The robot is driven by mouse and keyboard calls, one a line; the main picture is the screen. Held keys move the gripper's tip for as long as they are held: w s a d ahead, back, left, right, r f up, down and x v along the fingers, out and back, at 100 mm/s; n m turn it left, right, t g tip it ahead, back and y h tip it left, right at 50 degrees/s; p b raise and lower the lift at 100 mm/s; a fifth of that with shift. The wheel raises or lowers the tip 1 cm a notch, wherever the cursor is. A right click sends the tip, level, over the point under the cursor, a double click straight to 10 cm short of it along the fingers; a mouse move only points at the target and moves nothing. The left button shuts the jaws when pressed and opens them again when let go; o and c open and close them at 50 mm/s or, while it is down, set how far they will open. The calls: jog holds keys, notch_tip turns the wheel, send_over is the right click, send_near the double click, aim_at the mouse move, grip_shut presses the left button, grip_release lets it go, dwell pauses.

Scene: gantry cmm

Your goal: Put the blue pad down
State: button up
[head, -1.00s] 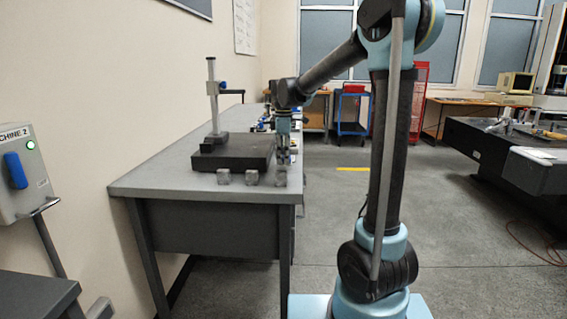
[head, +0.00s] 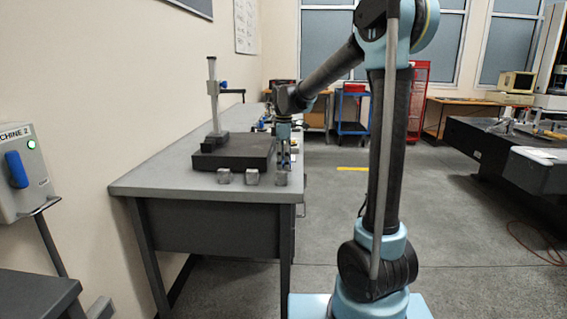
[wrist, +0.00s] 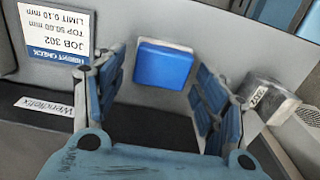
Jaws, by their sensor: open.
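The blue pad (wrist: 163,66) is a square with rounded corners and a pale edge. In the wrist view it lies flat on the grey bench top, just beyond the tips of my gripper (wrist: 152,68). My gripper is open, with one blue ribbed finger on each side of the pad and a visible gap at each side. In the head view my gripper (head: 284,162) points down beside the right end of the dark plate. I cannot make out the pad in the head view.
A card reading JOB 302 (wrist: 62,32) is left of the pad, and a metal block marked 302 (wrist: 268,98) is right. The dark plate (head: 235,152) carries a stand (head: 214,95). Metal blocks (head: 252,177) line the bench (head: 170,185) front.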

aim_at(284, 162)
notch_tip(284, 162, up, 12)
jog(key=s+d+f+m, duration=0.3)
jog(key=s+d+m, duration=0.1)
jog(key=s+d, duration=0.45)
jog(key=s+d+f+m+t, duration=0.1)
jog(key=s+d+f+m, duration=0.5)
jog(key=s+f, duration=0.4)
jog(key=s+d+f+m+t, duration=0.1)
jog(key=s+d+f+m, duration=0.6)
jog(key=s+f, duration=0.3)
jog(key=s+d, duration=0.1)
jog(key=s, duration=0.2)
jog(key=shift+s+f, duration=0.15)
jog(key=shift+f, duration=0.2)
jog(key=shift+w+f, duration=0.2)
jog(key=shift+w, duration=0.25)
